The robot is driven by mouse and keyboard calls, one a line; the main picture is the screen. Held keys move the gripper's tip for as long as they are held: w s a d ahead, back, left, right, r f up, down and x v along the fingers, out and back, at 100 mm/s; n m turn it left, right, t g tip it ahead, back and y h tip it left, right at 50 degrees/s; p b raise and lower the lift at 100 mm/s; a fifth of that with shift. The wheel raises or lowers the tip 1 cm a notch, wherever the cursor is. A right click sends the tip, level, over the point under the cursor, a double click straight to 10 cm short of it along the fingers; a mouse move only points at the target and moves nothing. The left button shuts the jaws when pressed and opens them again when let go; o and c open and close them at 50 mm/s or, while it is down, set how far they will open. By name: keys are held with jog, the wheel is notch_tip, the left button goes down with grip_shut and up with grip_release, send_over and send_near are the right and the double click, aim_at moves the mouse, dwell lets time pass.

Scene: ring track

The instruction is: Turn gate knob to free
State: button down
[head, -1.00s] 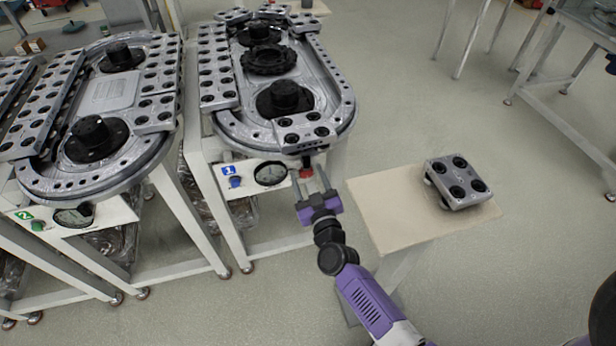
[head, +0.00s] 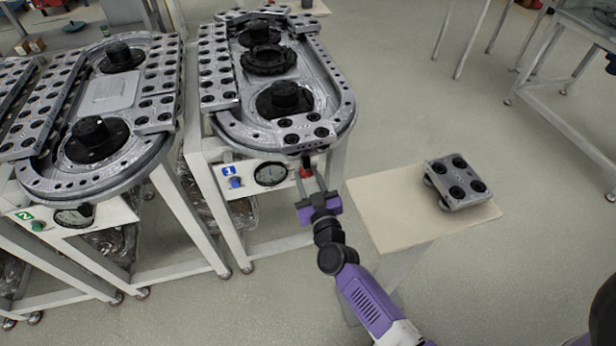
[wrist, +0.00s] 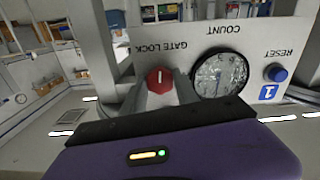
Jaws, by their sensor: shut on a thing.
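The red gate knob (head: 306,172) is on the front panel of the ring track marked 1 (head: 340,125). In the wrist view the knob (wrist: 159,80) sits below the upside-down words GATE LOCK, its white line roughly upright in the picture. My gripper (head: 308,180) is shut on the knob, one finger on each side; the fingers hide part of its sides. A dark upright piece (head: 305,160) shows just above the knob at the track's rim. A carriage with several black rollers (head: 308,129) stands at the track's near end.
A round count dial (wrist: 219,75) and blue reset button (wrist: 275,73) are beside the knob. Track 2 (head: 35,185) stands to the left. A beige side table (head: 385,210) holds a loose carriage (head: 456,183). Open floor lies to the right.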

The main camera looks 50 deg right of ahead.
jog(key=m, duration=0.8)
jog(key=shift+m, duration=0.3)
jog(key=m, duration=0.4)
jog(key=shift+m+b, duration=0.65)
jog(key=shift+m, duration=1.45)
jog(key=c, duration=0.9)
grip_release()
jog(key=shift+c, duration=0.2)
